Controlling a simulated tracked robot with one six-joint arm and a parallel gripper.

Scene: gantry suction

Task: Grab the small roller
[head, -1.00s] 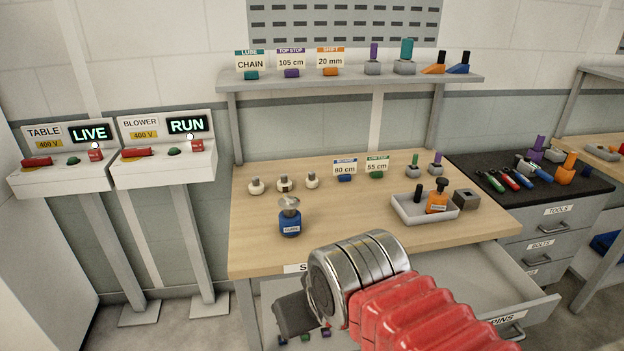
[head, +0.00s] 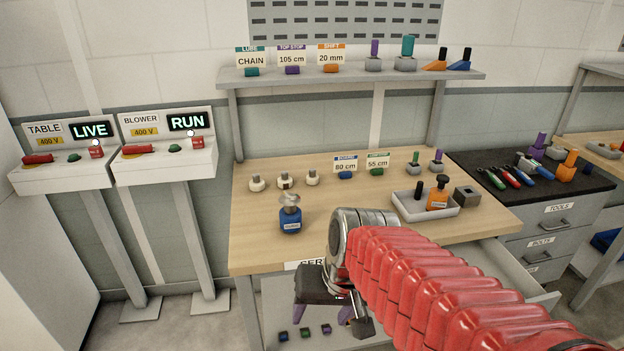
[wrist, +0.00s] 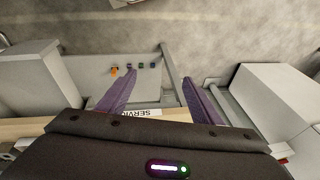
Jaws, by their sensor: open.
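Three small pale rollers with dark tops stand in a row on the wooden bench (head: 330,225): a left one (head: 257,184), a middle one (head: 284,181) and a right one (head: 312,178). The right one looks slightest, but I cannot tell for sure which is the small roller. My gripper (head: 322,318) is below and in front of the bench's front edge, well away from them. Its purple fingers are spread and empty, as the wrist view (wrist: 158,78) also shows. No roller shows in the wrist view.
A blue bottle-like pot (head: 290,216) stands in front of the rollers. A grey tray (head: 408,207) with an orange item sits at right. An overhead shelf (head: 350,78) spans the back. Small coloured pieces (wrist: 141,66) lie below. An open drawer sits right, partly behind my arm.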

